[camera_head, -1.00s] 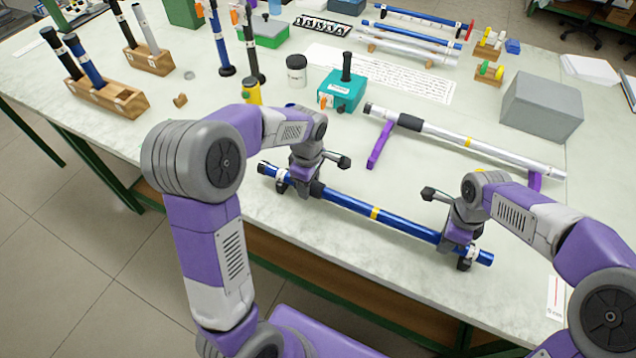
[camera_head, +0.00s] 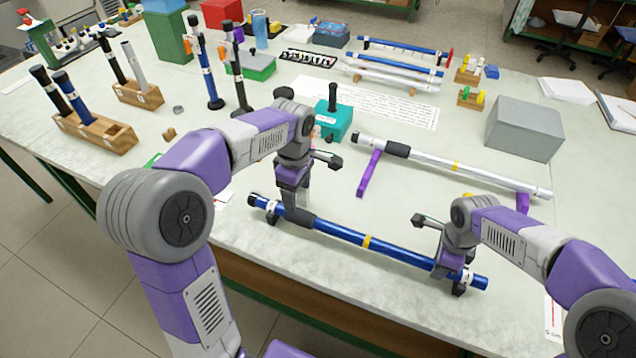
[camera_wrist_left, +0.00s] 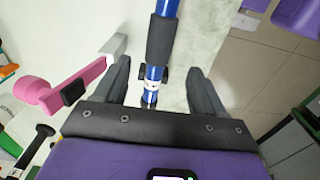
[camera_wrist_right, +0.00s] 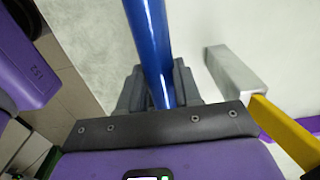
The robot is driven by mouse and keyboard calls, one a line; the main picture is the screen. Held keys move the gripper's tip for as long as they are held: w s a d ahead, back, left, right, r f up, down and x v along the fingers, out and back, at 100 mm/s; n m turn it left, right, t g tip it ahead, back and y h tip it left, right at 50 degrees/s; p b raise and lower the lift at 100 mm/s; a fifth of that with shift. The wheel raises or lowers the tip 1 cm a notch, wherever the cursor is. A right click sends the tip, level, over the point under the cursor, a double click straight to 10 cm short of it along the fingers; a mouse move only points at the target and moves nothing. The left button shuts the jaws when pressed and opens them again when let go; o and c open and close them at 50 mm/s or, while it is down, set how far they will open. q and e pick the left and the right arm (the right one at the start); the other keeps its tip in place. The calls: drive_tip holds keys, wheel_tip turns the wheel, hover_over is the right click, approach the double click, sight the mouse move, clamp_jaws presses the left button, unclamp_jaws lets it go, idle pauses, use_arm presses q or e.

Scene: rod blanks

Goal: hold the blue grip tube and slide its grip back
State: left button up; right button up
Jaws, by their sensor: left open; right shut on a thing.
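The blue grip tube (camera_head: 340,232) lies along the front of the table, with a black grip (camera_head: 300,218) towards its left end, a white band (camera_head: 273,208) left of the grip and a yellow band (camera_head: 367,242) near the middle. My left gripper (camera_head: 292,204) is open above the tube near the grip. In the left wrist view the grip (camera_wrist_left: 161,40) lies ahead of the spread fingers, and the white band (camera_wrist_left: 150,88) shows between them. My right gripper (camera_head: 453,270) is shut on the tube near its right end; its wrist view shows the blue shaft (camera_wrist_right: 150,50) between the fingers.
A silver tube (camera_head: 480,175) with a black grip lies behind on purple supports (camera_head: 369,173). A teal box (camera_head: 333,122) and a grey box (camera_head: 525,128) stand further back. Wooden racks (camera_head: 95,132) hold upright tubes at left. The table's front edge runs close to the blue tube.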

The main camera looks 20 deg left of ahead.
use_arm(q)
wheel_tip(320, 180, up, 2)
drive_tip(key=shift+r, duration=0.2)
use_arm(e)
drive_tip(key=o, duration=1.2)
drive_tip(key=shift+c, duration=0.2)
